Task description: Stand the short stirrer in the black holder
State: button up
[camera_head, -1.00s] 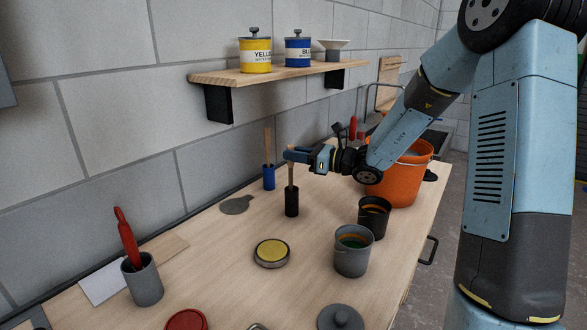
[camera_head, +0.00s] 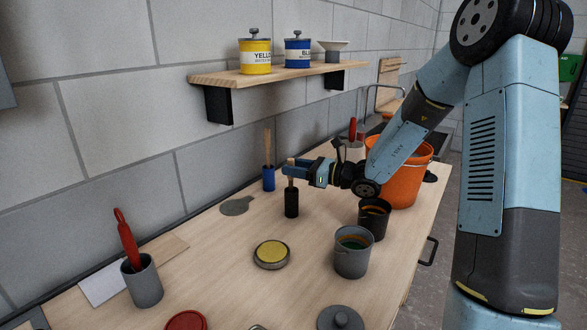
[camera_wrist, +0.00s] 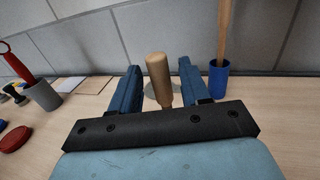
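The short wooden stirrer (camera_head: 290,162) stands about upright in the black holder (camera_head: 291,204) on the bench, its lower end hidden inside. My gripper (camera_head: 288,172) is level with the part of the stirrer above the holder's rim. In the wrist view, the stirrer (camera_wrist: 158,80) shows between the two fingers of my gripper (camera_wrist: 158,82), with a visible gap on each side. The fingers are open and apart from it. The black holder is hidden in the wrist view.
A blue holder (camera_head: 268,179) with a taller stick stands behind the black one. An orange bucket (camera_head: 405,180) is beyond my wrist.

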jog(key=v, duration=1.2)
jog(key=s+a+r+n+g+h, duration=0.2)
jog(key=s+n+g+h, duration=0.15)
jog(key=s+n, duration=0.35)
jog(key=s+a+r+n+g+h, duration=0.1)
jog(key=s+r+n+g+h, duration=0.25)
jog(key=s, duration=0.65)
jog(key=s+d+r+n+t+h, duration=0.2)
jog(key=s+d+n+h, duration=0.2)
jog(key=s+d+n, duration=0.2)
jog(key=s+d+r+n+t+h, duration=0.3)
jog(key=s+d+n+h, duration=0.2)
jog(key=s+n, duration=0.1)
jog(key=shift+s+d+r+t+h, duration=0.15)
jog(key=shift+d+t+h, duration=0.15)
jog(key=shift+d, duration=0.05)
